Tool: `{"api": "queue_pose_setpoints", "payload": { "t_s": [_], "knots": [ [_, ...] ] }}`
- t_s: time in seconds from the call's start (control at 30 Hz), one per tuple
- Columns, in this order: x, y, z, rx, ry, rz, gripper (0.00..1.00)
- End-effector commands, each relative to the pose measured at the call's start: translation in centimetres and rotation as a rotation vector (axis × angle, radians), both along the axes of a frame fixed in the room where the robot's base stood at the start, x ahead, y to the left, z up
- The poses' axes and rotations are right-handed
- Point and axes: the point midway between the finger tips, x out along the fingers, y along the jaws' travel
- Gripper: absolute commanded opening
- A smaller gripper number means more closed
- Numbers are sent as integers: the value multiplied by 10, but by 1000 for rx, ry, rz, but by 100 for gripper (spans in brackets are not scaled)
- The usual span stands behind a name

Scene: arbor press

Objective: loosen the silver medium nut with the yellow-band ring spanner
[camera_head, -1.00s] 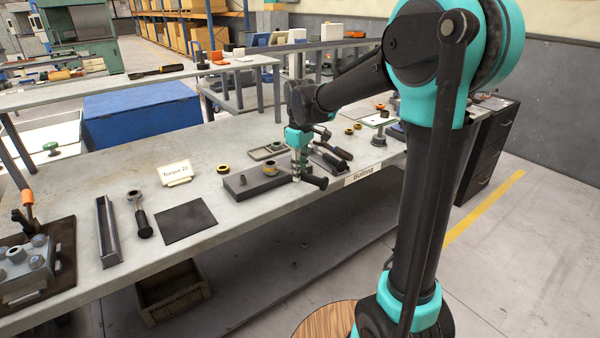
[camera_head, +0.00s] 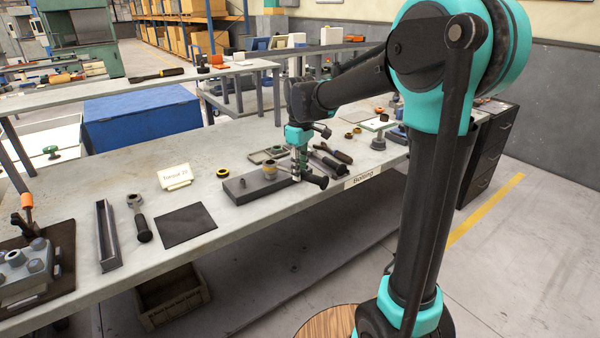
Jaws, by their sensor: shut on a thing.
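A dark block (camera_head: 240,187) lies on the bench near its front edge. A small part with a yellowish ring (camera_head: 269,167) stands on it; at this size I cannot tell the silver nut from the spanner's ring end there. My gripper (camera_head: 299,174) points down at the block's right end, shut on a tool whose dark handle (camera_head: 316,181) sticks out to the right towards the bench's front edge. My fingers hide the tool's middle, so I cannot tell whether its ring sits around the nut.
A ratchet-like tool (camera_head: 139,218), a black mat (camera_head: 187,226), a metal channel (camera_head: 108,236) and a "Torque" card (camera_head: 174,177) lie to the left. A loose yellow-black ring (camera_head: 222,173) lies behind the block. A small tray (camera_head: 258,157) and dark-handled tools (camera_head: 333,157) are close to my gripper.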

Motion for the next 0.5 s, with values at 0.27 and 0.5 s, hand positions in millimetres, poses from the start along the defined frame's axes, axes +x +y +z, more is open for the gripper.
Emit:
{"api": "queue_pose_setpoints", "payload": {
  "t_s": [0.27, 0.5],
  "knots": [
    [0, 0, 10, 0, 0, 0, 0],
    [0, 0, 38, 0, 0, 0, 0]
  ]
}}
